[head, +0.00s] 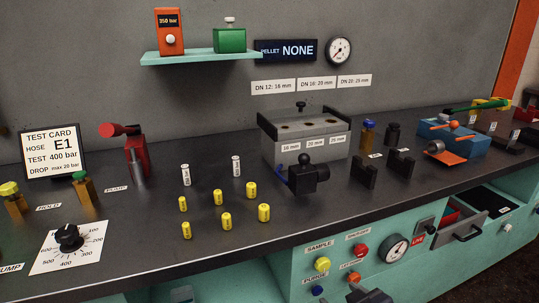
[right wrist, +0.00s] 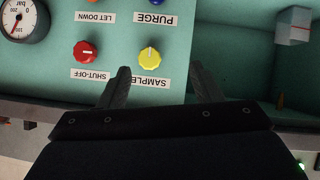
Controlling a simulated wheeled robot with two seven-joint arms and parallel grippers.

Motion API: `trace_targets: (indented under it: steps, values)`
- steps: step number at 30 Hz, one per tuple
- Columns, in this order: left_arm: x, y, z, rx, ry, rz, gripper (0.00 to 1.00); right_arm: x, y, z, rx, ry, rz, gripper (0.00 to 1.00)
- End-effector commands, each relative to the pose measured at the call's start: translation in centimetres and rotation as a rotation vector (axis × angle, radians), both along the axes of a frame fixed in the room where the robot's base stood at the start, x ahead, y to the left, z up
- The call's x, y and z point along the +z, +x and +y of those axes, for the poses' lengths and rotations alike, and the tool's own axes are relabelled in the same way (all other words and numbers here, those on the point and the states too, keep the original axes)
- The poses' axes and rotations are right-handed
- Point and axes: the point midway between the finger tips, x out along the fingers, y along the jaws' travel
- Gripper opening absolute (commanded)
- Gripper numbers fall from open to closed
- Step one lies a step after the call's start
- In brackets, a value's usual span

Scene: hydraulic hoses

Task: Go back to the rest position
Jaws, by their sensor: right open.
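My right gripper (head: 369,293) shows only in part at the bottom edge of the head view, low in front of the teal panel. In the right wrist view its two dark fingers (right wrist: 162,82) are spread apart with nothing between them. The fingers point at the panel, which appears upside down there. The yellow SAMPLE knob (right wrist: 149,58) lies ahead of the gap between them, and the red SHUT-OFF knob (right wrist: 85,51) is to its left. My left gripper is not in view.
The dark bench top (head: 330,216) carries several yellow fittings (head: 218,197), a grey block (head: 305,145) with a black fitting (head: 305,175) in front, and a test card (head: 52,150). A pressure gauge (head: 395,247) sits on the panel. An open drawer (head: 470,220) juts out at right.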

Motion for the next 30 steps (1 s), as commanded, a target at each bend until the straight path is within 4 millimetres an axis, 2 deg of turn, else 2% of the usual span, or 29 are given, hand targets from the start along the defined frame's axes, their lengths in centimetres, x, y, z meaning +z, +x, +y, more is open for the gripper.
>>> trace_targets:
  steps: [1, 6, 19, 20, 21, 26, 30]
  values:
    - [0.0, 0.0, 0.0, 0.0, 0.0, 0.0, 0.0, 1.0, -1.0, -0.7, -0.023, 0.086, 0.051, 0.59]
    - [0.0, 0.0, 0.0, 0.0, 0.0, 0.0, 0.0, 2.2, -6.0, -1.9, -0.088, 0.297, 0.281, 0.59]
    - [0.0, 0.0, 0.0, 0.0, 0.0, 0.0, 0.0, 2.9, -16.8, -4.7, -0.346, 0.463, 0.647, 0.59]
    - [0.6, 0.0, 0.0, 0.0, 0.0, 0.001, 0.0, 3.6, -17.2, -4.8, -0.361, 0.467, 0.662, 0.59]
    - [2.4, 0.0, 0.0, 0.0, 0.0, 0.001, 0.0, 5.2, -17.0, -4.6, -0.352, 0.464, 0.663, 0.59]
    - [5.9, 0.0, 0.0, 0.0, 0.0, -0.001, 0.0, 8.7, -17.0, -4.6, -0.349, 0.464, 0.663, 0.59]
    - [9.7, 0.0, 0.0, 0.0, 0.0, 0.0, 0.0, 12.5, -17.0, -4.6, -0.347, 0.464, 0.663, 0.59]
